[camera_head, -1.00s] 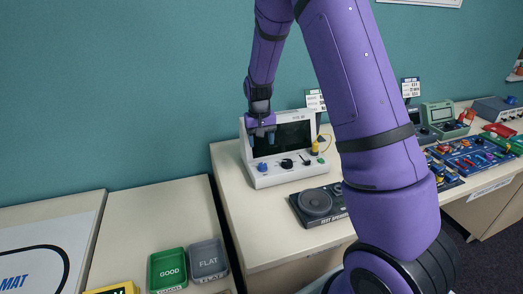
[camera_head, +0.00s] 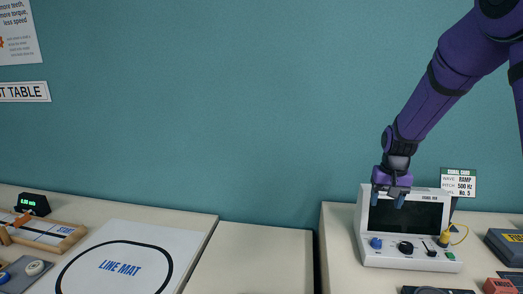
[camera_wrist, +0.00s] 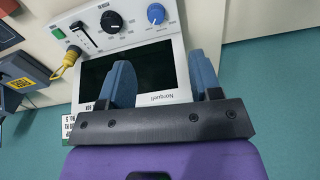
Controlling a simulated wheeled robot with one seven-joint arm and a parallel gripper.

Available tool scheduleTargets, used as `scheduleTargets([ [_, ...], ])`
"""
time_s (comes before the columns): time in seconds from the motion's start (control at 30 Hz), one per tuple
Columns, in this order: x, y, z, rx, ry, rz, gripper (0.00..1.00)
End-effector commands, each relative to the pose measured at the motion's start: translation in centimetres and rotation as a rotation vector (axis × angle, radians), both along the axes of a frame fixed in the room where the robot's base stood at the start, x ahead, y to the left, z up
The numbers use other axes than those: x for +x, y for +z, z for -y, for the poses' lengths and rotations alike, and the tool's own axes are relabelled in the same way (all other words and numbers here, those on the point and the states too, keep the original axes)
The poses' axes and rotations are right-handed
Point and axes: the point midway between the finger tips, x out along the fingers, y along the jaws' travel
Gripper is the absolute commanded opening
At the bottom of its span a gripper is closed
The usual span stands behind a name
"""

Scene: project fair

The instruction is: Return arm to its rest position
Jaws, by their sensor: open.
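My arm is purple and comes in from the top right of the head view. My gripper (camera_head: 388,198) hangs at its end, in front of the upper left of the white device's dark screen. In the wrist view my gripper (camera_wrist: 168,85) shows two blue fingers spread apart with nothing between them. The white device (camera_head: 408,258) has a dark screen, a blue knob, a black knob, a small lever and a green button. It also fills the upper left of the wrist view (camera_wrist: 140,38). I cannot tell whether the fingers touch it.
A sign card (camera_head: 458,184) stands behind the device, and a yellow plug with a cable (camera_head: 445,238) sits at its right. A dark box (camera_head: 507,246) is farther right. A line mat (camera_head: 120,262) lies on the left table. The table between (camera_head: 255,262) looks bare.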

Motion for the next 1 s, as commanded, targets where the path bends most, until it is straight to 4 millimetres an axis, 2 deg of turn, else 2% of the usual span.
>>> scheduleTargets([
  [0.03, -0.9, 1.9, -0.4, 0.007, 0.010, 0.023, 0.58],
  [0.2, -4.2, 6.5, -1.6, 0.025, 0.045, 0.076, 0.58],
  [0.5, -10.9, 13.1, -3.5, 0.037, 0.114, 0.173, 0.58],
  [0.7, -16.0, 16.3, -4.5, 0.030, 0.160, 0.235, 0.58],
  [1.0, -23.7, 19.0, -5.8, 0.000, 0.228, 0.327, 0.58],
])
